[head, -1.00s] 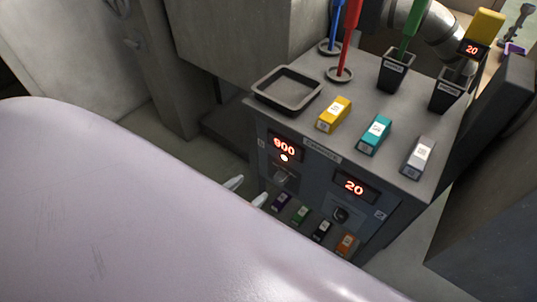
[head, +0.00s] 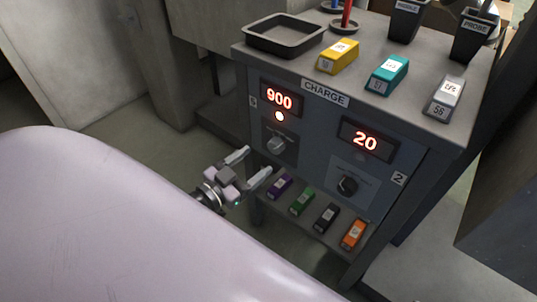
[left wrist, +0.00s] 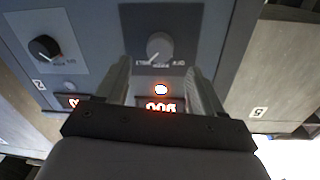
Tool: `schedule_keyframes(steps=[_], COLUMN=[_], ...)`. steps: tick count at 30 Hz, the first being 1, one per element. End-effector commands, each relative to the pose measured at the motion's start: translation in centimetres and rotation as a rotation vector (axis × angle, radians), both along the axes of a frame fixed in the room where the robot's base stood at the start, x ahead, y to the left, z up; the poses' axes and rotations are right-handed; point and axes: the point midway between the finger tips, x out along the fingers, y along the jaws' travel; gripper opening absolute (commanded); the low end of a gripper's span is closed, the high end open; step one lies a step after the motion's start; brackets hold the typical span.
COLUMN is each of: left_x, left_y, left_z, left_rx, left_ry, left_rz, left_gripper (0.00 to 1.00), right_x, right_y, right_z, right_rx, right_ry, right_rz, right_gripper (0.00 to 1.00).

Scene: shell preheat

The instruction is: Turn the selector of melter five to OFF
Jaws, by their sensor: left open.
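The grey selector (head: 276,144) of melter five is on the left half of the grey front panel. It sits under the display reading 900 (head: 279,97) and a lit lamp (head: 280,116). The left wrist view shows the selector (left wrist: 159,46) upside down, with small labels beside it; which way it points is hard to tell. My right gripper is not in view.
A second black knob (head: 347,186) under a display reading 20 (head: 364,140) is at the right, by a 2 label. Several coloured blocks lie on a low shelf (head: 293,230). A tray (head: 285,32) and more blocks stand on top.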

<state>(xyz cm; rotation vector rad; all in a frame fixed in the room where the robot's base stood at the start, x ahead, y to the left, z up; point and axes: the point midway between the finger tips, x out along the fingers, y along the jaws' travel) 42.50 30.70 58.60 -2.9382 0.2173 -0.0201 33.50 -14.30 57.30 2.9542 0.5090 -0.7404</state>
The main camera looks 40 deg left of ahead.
Motion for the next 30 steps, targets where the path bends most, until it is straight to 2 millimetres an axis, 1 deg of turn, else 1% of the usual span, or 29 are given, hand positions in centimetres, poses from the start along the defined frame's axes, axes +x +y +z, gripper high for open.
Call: schedule_keyframes(steps=[1,6,12,16,24,25,26,27,30], left_x=[0.8,3.1,5.2,5.8,5.9,5.9,5.9,5.9,5.9], left_y=[-0.1,-0.5,-0.8,-0.8,-0.9,-0.9,-0.9,-0.9,-0.9], left_z=[0.2,0.1,0.1,0.1,0.1,0.1,0.1,0.1,0.1], left_rx=[0.000,-0.001,0.000,0.001,0.000,0.000,0.000,0.000,0.000], left_ry=[-0.004,-0.004,-0.002,-0.001,0.000,0.000,0.000,0.000,0.000], left_rz=[-0.001,-0.001,0.001,0.001,0.002,0.002,0.002,0.002,0.001], left_gripper=[0.68,0.68,0.68,0.68,0.68,0.65,0.55,0.42,0.12], right_x=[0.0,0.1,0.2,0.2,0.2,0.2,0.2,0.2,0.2], right_y=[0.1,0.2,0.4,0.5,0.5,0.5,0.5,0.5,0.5], right_z=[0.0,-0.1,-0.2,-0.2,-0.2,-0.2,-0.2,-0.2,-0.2], right_rx=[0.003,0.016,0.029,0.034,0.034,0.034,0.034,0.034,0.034], right_ry=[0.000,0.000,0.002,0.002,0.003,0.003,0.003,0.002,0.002], right_rz=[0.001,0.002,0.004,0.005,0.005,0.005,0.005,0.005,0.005], right_gripper=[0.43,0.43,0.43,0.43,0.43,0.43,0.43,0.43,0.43])
